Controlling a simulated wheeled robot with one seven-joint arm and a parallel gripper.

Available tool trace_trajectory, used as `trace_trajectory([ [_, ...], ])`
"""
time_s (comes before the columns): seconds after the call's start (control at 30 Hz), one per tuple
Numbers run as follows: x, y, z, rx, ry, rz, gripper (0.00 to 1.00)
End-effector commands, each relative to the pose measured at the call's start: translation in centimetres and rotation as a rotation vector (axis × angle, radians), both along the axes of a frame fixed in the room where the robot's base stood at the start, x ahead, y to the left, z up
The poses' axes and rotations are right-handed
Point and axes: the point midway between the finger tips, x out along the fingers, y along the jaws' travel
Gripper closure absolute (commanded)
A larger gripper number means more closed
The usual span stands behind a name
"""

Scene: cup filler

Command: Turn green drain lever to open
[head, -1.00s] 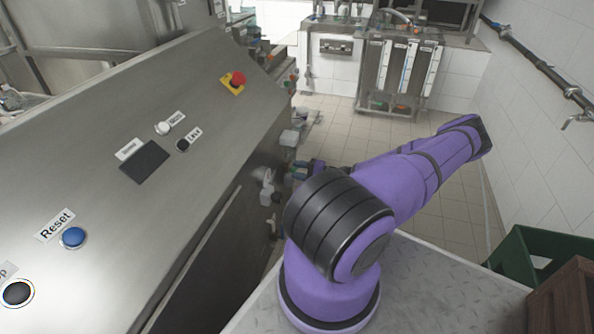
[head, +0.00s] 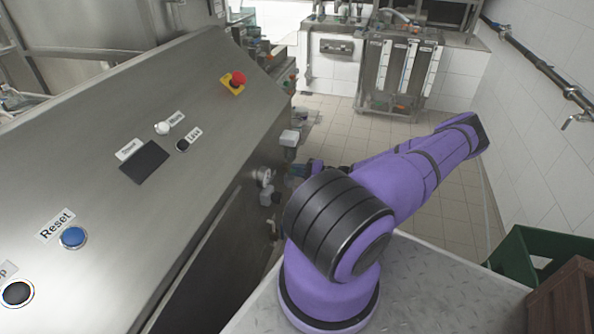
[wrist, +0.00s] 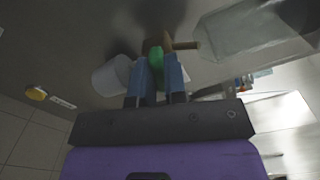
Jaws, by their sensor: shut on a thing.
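The green drain lever (wrist: 156,58) shows in the wrist view, upright between the two blue fingers of my gripper (wrist: 156,82). My gripper is shut on the lever, with a finger on each side of it. The lever's far end meets a brownish fitting (wrist: 158,42) on the metal machine wall. In the head view my purple arm reaches to the machine's side, and the gripper there is small and mostly hidden behind the arm. The lever cannot be made out in the head view.
A whitish round part (wrist: 112,75) sits left of the fingers. The sloped steel panel (head: 215,130) carries a red emergency button (head: 236,78) and a blue reset button (head: 73,237). A green crate (head: 515,258) stands at the right. Tiled floor (head: 330,125) lies open beyond the arm.

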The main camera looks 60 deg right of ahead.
Motion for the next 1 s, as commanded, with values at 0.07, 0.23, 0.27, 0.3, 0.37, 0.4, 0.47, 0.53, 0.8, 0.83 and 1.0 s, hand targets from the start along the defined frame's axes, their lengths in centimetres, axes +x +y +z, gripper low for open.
trace_trajectory([
  [0.07,0.00,0.02,-0.03,0.037,0.013,0.002,1.00],
  [0.23,0.01,0.04,-0.03,0.159,0.049,0.002,1.00],
  [0.27,0.02,0.04,-0.03,0.183,0.055,0.002,1.00],
  [0.3,0.00,0.04,-0.03,0.217,0.065,0.003,1.00],
  [0.37,-0.02,0.02,-0.04,0.273,0.082,0.002,1.00],
  [0.4,0.01,0.04,-0.04,0.310,0.092,0.002,1.00],
  [0.47,0.01,0.05,-0.05,0.365,0.108,0.002,1.00],
  [0.53,-0.02,0.03,-0.03,0.429,0.127,0.002,1.00],
  [0.8,0.00,0.05,-0.05,0.676,0.199,0.001,1.00],
  [0.83,0.00,0.04,-0.04,0.704,0.206,0.000,1.00],
  [1.0,-0.03,0.02,-0.04,0.853,0.250,0.001,1.00],
])
